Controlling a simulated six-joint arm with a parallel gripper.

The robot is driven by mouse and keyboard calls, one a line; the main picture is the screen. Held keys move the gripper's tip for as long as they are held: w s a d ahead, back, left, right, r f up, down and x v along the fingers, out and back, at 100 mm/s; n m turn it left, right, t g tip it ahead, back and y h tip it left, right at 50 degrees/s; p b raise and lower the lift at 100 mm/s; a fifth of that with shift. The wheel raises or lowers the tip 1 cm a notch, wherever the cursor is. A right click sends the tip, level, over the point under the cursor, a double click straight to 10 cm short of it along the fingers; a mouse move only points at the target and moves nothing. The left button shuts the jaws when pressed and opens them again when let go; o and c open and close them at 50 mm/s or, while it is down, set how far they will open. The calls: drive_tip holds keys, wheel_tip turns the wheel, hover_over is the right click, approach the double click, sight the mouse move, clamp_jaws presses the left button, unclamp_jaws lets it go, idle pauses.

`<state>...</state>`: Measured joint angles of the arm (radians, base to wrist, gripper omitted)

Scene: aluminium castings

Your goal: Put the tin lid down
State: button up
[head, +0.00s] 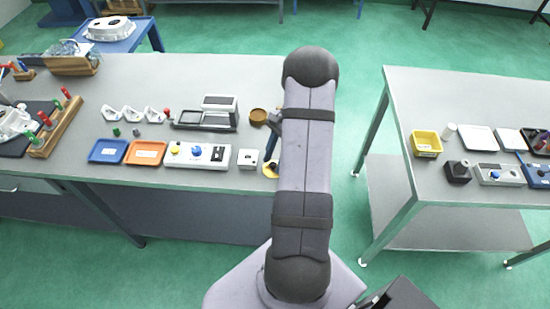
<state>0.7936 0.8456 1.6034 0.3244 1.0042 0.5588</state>
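A small round brown piece (258,115) shows on or just above the left bench, right of the grey device. It may be the tin lid, but I cannot tell for certain. A dark part that looks like the end of my gripper (273,122) peeks out from behind my arm, close to the right of the brown piece. My arm hides most of the gripper, so I cannot see its fingers or whether it holds anything. A yellow round piece (269,171) lies near the bench's front edge, partly hidden by my arm, with something blue above it.
The left bench (215,75) holds a blue tray (108,151), an orange tray (146,153), a switch panel (196,155), a white box (247,159) and a grey device (206,115). A second bench (450,95) stands right, across a floor gap.

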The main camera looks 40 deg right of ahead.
drive_tip(key=shift+r, duration=0.1)
drive_tip(key=b+v, duration=0.3)
drive_tip(key=v, duration=0.9)
drive_tip(key=shift+r, duration=0.1)
drive_tip(key=n, duration=0.4)
hover_over(266, 170)
drive_tip(key=s+a+f+n+h, duration=0.1)
drive_tip(key=s+a+n+h, duration=0.1)
drive_tip(key=a+n, duration=0.35)
drive_tip(key=s+a+n+h, duration=0.1)
drive_tip(key=s+a+n, duration=0.15)
drive_tip(key=a, duration=0.65)
drive_tip(key=s+a+f+n+h, duration=0.1)
drive_tip(key=s+a+f+n, duration=0.1)
drive_tip(key=s+a+n, duration=0.4)
drive_tip(key=shift+s+f, duration=0.25)
drive_tip(key=shift+s, duration=0.35)
drive_tip(key=shift+a+f+b, duration=0.1)
drive_tip(key=shift+f+b, duration=0.05)
drive_tip(key=shift+b, duration=0.25)
